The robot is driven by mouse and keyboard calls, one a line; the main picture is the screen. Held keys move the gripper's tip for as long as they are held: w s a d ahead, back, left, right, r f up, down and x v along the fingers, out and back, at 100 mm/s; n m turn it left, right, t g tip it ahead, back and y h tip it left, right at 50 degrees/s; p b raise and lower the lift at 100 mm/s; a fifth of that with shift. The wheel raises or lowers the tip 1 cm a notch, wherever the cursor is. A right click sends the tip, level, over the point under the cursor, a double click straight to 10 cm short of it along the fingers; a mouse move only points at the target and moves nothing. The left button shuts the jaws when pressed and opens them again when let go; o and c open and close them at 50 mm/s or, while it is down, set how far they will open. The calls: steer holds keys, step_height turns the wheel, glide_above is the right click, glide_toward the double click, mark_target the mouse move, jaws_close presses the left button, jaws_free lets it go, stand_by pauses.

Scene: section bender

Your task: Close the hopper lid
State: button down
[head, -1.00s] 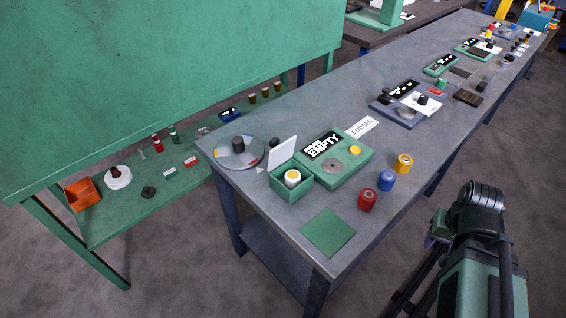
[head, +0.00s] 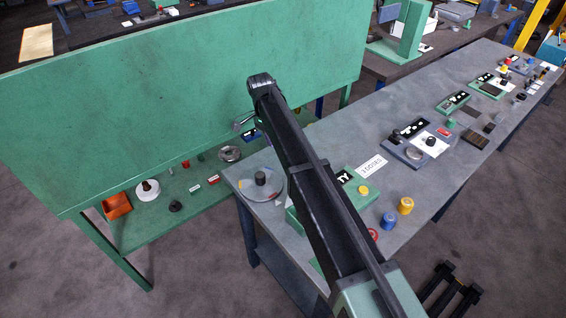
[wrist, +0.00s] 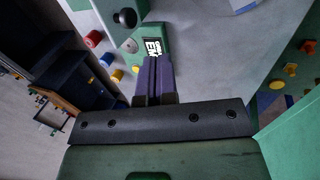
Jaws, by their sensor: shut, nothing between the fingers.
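The hopper is a small green box beside the dispenser (head: 352,192). In the head view my arm covers nearly all of it, leaving a green sliver (head: 291,221) at the arm's left edge; the white lid is hidden. In the wrist view, the dispenser's EMPTY display (wrist: 153,47) is just beyond my gripper (wrist: 152,62), whose dark fingers are together and empty. Farther up is a green part with a dark round piece (wrist: 125,18); I cannot tell whether this is the hopper or how its lid stands. In the head view my fingertips cannot be made out.
A round disc with a black knob (head: 260,179) sits at the bench's left end. Blue (head: 389,221) and yellow (head: 405,206) jars stand right of the dispenser; the red jar (head: 373,235) is partly covered. A tall green panel (head: 180,100) stands behind the arm.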

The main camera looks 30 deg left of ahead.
steer(key=s+d+f+b, duration=0.2)
steer(key=d+f+b, duration=0.4)
steer(key=f+b, duration=0.3)
steer(key=shift+d+f, duration=0.4)
steer(key=shift+f, duration=0.05)
steer(key=shift+d, duration=0.15)
